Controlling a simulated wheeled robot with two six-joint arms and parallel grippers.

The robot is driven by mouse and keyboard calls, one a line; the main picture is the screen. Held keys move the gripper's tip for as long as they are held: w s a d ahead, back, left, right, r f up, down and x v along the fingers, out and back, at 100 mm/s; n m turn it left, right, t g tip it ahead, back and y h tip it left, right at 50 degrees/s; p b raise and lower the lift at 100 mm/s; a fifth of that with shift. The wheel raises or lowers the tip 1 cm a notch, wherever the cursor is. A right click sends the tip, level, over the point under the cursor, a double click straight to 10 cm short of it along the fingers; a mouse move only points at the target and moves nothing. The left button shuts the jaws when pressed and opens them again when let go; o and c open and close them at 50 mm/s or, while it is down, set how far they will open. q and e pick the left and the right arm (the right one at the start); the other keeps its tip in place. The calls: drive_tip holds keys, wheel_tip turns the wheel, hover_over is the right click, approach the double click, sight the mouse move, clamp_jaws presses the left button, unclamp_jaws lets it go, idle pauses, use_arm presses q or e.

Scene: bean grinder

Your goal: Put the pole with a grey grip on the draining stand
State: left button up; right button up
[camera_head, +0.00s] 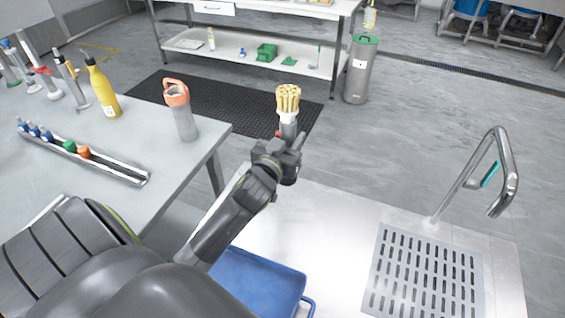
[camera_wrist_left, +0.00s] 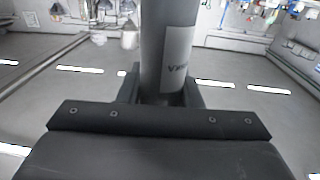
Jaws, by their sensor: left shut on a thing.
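The slotted metal draining stand (camera_head: 374,290) lies flat on the counter at the lower right, well away from the gripper. My right gripper is not in view.
A curved metal tap (camera_head: 507,165) rises behind the slotted plate. A blue tray (camera_head: 262,280) lies below my left arm. The left table holds an orange-topped bottle (camera_head: 180,112), a yellow bottle (camera_head: 102,90) and a rack (camera_head: 125,174). White counter between tray and plate is clear.

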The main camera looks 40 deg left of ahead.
use_arm(q)
wheel_tip(320, 180, down, 8)
drive_tip(key=shift+r+b, duration=0.1)
drive_tip(key=shift+b, duration=0.75)
drive_tip(key=shift+f+b, duration=1)
drive_tip(key=shift+f, duration=1.1)
drive_tip(key=o, duration=1)
drive_tip(key=shift+f, duration=0.1)
drive_tip(key=shift+o, duration=0.2)
